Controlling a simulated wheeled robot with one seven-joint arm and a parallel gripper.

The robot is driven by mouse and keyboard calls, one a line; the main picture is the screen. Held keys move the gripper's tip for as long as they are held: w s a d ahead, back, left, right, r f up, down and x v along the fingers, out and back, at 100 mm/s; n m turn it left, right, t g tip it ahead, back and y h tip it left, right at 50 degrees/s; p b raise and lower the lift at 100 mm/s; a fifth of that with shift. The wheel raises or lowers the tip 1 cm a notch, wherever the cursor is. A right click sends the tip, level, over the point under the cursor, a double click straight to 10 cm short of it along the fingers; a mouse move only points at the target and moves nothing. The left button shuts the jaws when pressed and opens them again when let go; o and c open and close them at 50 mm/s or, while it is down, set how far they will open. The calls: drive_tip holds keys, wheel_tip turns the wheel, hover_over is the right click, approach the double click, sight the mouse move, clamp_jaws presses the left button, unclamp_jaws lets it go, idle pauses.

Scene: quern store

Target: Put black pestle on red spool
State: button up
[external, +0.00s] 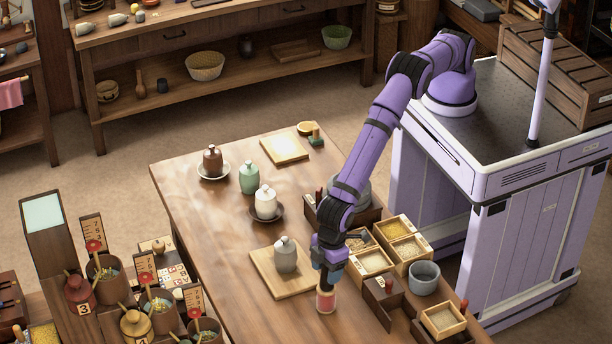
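My gripper (326,286) points down over the front part of the wooden table, to the right of the grey lidded jar. A small red, pale-rimmed cylinder (326,302), which looks like the red spool, stands on the table directly under the fingertips. The fingers are at or just above its top; I cannot tell whether they touch it. The fingers are small and dark here, so their opening is unclear. I cannot make out the black pestle; anything between the fingers is hidden.
A grey jar (285,254) on a wooden board (265,280) stands left of my gripper. Grain boxes (371,264), a dark wooden box (383,306) and a grey bowl (424,278) crowd the right. White (265,203), green (249,178) and brown (212,160) jars stand farther back. The table's front left is clear.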

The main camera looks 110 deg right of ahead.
drive_tip(key=shift+r, duration=0.1)
drive_tip(key=r, duration=0.4)
drive_tip(key=s+r, duration=0.1)
drive_tip(key=r, duration=0.7)
drive_tip(key=shift+s+d, duration=0.15)
drive_tip(key=shift+s, duration=0.05)
drive_tip(key=s+d+r, duration=0.2)
drive_tip(key=d+r, duration=1.2)
drive_tip(key=r, duration=0.3)
drive_tip(key=s+d+r+m+t+y, duration=0.1)
drive_tip(key=s+d+r, duration=0.4)
drive_tip(key=d+r, duration=0.25)
drive_tip(key=s+d+r+t, duration=0.1)
drive_tip(key=s+d+r, duration=0.5)
drive_tip(key=d, duration=0.2)
drive_tip(key=s+d+r, duration=0.4)
drive_tip(key=s+d, duration=0.8)
drive_tip(key=s, duration=0.5)
drive_tip(key=s+d+f+t, duration=0.1)
drive_tip(key=s+d+f, duration=0.1)
drive_tip(key=s, duration=0.6)
drive_tip(key=s+d+f+m+h, duration=0.1)
drive_tip(key=s+d+f, duration=0.1)
drive_tip(key=s, duration=0.6)
drive_tip(key=shift+s+d+f+t, duration=0.2)
drive_tip(key=shift+d+f+t, duration=0.2)
drive_tip(key=shift+d, duration=0.2)
